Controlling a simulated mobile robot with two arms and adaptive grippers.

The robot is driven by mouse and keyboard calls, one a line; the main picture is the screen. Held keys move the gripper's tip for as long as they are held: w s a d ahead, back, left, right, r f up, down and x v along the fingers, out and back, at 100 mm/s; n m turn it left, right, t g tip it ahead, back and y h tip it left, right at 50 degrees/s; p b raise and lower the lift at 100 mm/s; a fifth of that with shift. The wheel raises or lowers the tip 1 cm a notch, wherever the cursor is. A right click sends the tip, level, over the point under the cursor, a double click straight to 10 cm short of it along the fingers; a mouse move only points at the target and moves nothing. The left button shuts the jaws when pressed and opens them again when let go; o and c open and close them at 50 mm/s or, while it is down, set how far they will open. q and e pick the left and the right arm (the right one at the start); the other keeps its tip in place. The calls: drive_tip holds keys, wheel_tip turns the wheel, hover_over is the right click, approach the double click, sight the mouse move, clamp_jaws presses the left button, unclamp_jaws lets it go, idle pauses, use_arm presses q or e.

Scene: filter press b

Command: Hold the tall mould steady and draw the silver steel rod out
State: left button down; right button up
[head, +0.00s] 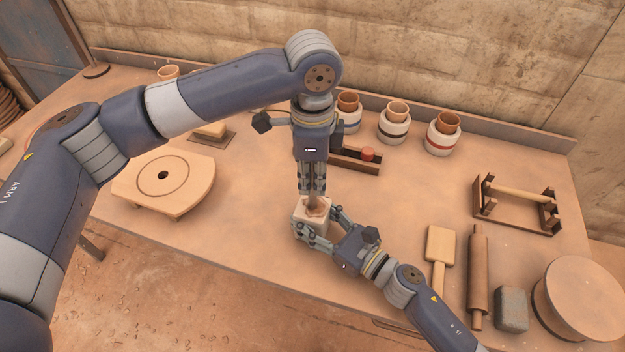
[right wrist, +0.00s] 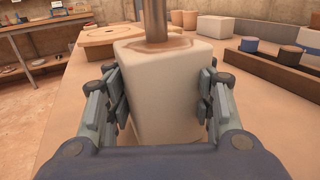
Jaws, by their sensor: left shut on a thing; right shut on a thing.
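The tall mould (head: 301,214) is a pale block with brown clay in its top, standing near the table's front edge. In the right wrist view the mould (right wrist: 160,95) stands upright between the fingers. My right gripper (head: 319,227) is shut on its sides. The silver steel rod (right wrist: 155,22) stands upright in the mould's clay top; its lower end is hidden inside. My left gripper (head: 312,191) points straight down over the mould, shut on the rod. The fingers hide most of the rod in the head view, and the right wrist view cuts off its upper part.
Several nested pots (head: 393,126) line the back wall, with a dark tray (head: 362,163) before them. A round-holed board (head: 163,176) lies left. A wooden rack (head: 515,205), paddle (head: 439,247), rolling pin (head: 478,275) and round disc (head: 582,297) are right. The table between is clear.

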use_arm(q)
drive_tip(key=shift+r, duration=2.15)
drive_tip(key=shift+r, duration=0.1)
drive_tip(key=shift+r, duration=0.4)
use_arm(e)
drive_tip(key=o, duration=1.4)
drive_tip(key=v, duration=1.1)
drive_tip(key=shift+s+d, duration=0.1)
drive_tip(key=shift+s, duration=0.05)
drive_tip(key=shift+s+d, duration=0.2)
drive_tip(key=shift+d, duration=0.05)
